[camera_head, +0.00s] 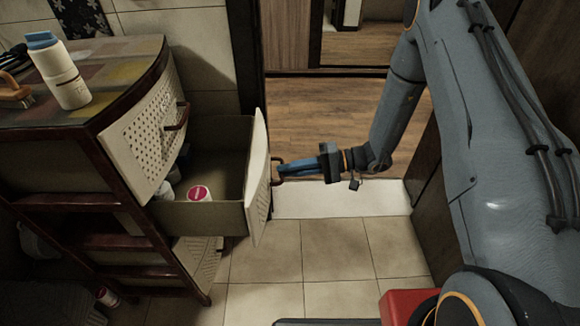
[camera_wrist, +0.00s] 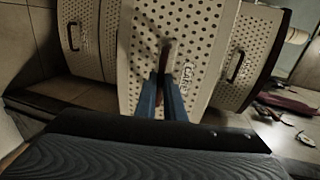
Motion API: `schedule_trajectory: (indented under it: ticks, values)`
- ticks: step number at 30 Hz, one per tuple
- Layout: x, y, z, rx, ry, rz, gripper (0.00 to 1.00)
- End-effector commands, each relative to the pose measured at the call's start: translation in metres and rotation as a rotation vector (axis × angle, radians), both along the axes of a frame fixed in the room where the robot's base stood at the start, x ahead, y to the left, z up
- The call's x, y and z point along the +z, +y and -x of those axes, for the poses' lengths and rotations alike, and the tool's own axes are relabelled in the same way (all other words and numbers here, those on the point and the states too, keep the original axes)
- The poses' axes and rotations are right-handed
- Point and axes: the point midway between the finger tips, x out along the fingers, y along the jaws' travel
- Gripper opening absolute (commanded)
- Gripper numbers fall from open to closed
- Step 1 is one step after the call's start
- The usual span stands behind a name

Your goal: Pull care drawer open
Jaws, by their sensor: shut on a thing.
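The care drawer (camera_head: 257,180) is a cream drawer with a perforated front, and it stands pulled out from the dark wooden cabinet (camera_head: 120,152) in the head view. Its front fills the middle of the wrist view (camera_wrist: 195,40). My gripper (camera_head: 284,168) is shut on the drawer's dark handle (camera_head: 275,162), to the right of the drawer front. In the wrist view my gripper's blue fingers (camera_wrist: 161,90) close around the handle. Inside the drawer lie a white item with a red lid (camera_head: 199,193) and other small items, partly hidden.
A closed upper drawer (camera_head: 145,135) sits above. On the cabinet top stand a white bottle with a blue cap (camera_head: 58,72) and a brush (camera_head: 14,92). A red box (camera_head: 405,306) is at the lower right. The tiled floor (camera_head: 330,250) in front is clear.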

Motion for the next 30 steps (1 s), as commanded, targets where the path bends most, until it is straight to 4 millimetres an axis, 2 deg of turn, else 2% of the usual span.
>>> schedule_trajectory:
  ticks: [13,14,17,26,30]
  values:
    - [0.000,-0.001,0.001,0.007,-0.001,0.001,0.00]
    - [0.000,-0.001,0.001,0.007,-0.001,0.001,0.11]
    - [0.000,-0.001,0.001,0.007,-0.001,0.001,0.28]
    - [0.000,-0.002,0.001,0.006,-0.001,0.000,0.28]
    - [0.002,-0.013,-0.001,0.003,-0.001,0.000,0.28]
